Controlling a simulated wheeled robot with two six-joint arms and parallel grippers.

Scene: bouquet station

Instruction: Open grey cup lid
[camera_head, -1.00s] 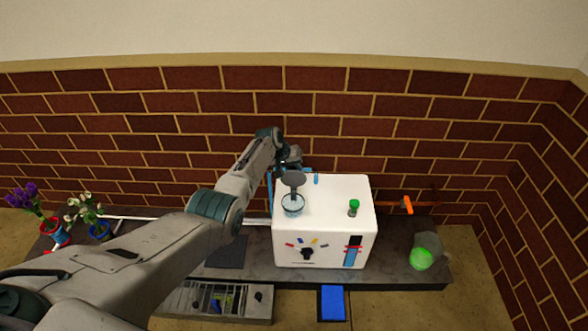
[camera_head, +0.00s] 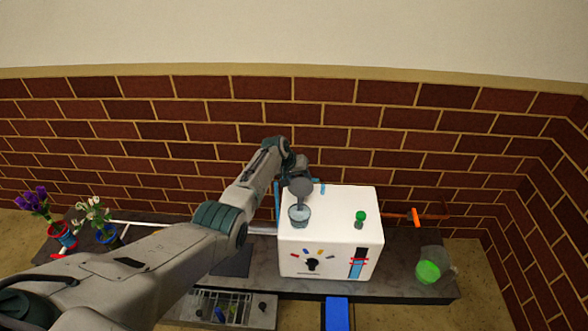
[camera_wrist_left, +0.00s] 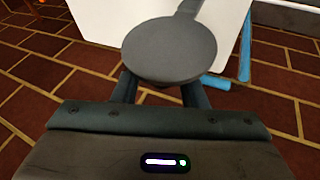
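The cup (camera_head: 299,217) is a small see-through one with a bluish look, standing on top of the white box at its left side. Its grey lid (camera_head: 301,188) is a round disc standing raised behind the cup's mouth, joined to it by a short grey piece. My left gripper (camera_head: 297,169) is just behind the lid. In the left wrist view the lid (camera_wrist_left: 170,48) covers the fingertips, and the two dark fingers show spread apart below it. I cannot tell whether they touch the lid. My right gripper is not in view.
The white box (camera_head: 340,222) has a green knob (camera_head: 361,216) on top and stands on a dark counter (camera_head: 405,270). Flower pots (camera_head: 107,233) stand at the left. A green ball-like thing (camera_head: 428,271) is at the right. A brick wall (camera_head: 400,130) is close behind.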

